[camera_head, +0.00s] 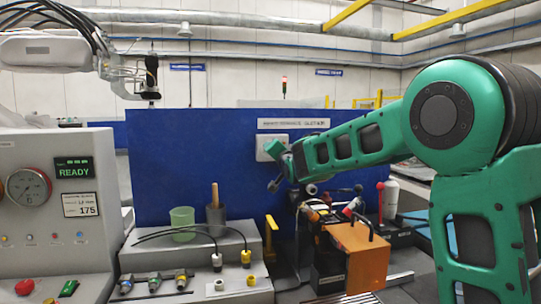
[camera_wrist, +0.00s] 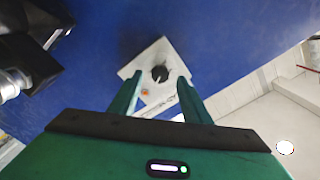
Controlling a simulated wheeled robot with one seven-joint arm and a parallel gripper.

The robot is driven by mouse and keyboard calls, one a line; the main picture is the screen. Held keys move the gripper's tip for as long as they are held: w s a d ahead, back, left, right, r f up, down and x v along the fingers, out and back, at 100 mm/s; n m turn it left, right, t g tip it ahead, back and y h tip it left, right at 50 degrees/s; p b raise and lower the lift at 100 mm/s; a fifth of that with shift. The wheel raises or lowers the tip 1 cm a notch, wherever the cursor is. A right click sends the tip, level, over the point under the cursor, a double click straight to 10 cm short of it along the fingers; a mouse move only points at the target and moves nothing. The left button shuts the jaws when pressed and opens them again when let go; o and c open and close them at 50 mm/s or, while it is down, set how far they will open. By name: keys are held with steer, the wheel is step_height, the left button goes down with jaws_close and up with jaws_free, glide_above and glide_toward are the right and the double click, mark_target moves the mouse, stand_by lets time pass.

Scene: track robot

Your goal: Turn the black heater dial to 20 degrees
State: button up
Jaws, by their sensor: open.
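The black heater dial (camera_wrist: 160,73) sits on a pale square plate (camera_wrist: 146,62) fixed to the blue panel. In the wrist view it lies just beyond and between my two fingertips, apart from them. My gripper (camera_wrist: 157,82) is open and empty, its green fingers on either side of the plate's lower part. The dial's pointer and scale are too small to read. In the head view the plate (camera_head: 264,148) is partly covered by my gripper (camera_head: 275,165), and the dial cannot be made out there.
The blue panel (camera_head: 190,130) stands behind the bench. Below my arm are an orange box (camera_head: 357,258) and several clamp-like tools. A green cup (camera_head: 182,222) and cables lie on the grey bench at left. A grey console (camera_head: 50,200) with a READY display stands far left.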

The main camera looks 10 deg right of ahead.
steer(key=shift+w, duration=2.05)
steer(key=c, duration=1)
